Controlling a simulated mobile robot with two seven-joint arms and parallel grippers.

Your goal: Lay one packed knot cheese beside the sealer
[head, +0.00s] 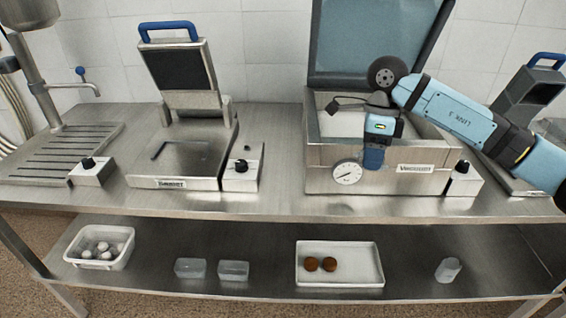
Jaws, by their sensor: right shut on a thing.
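The vacuum sealer (402,182) stands on the upper steel shelf, right of centre, its lid (362,45) raised. My right gripper (373,160) points down at the front edge of its open chamber, right of the round gauge. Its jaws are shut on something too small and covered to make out. White knot cheeses (103,250) lie in a white perforated basket (126,246) on the lower shelf at the left. Two small clear packs (190,268) sit right of it; their contents are unclear. My left gripper is out of view.
A press-like machine (180,155) with a raised lid stands left of the sealer, with a drained sink top (60,150) further left. A white tray (355,277) with two brown rounds and a small pale cup (448,270) are below.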

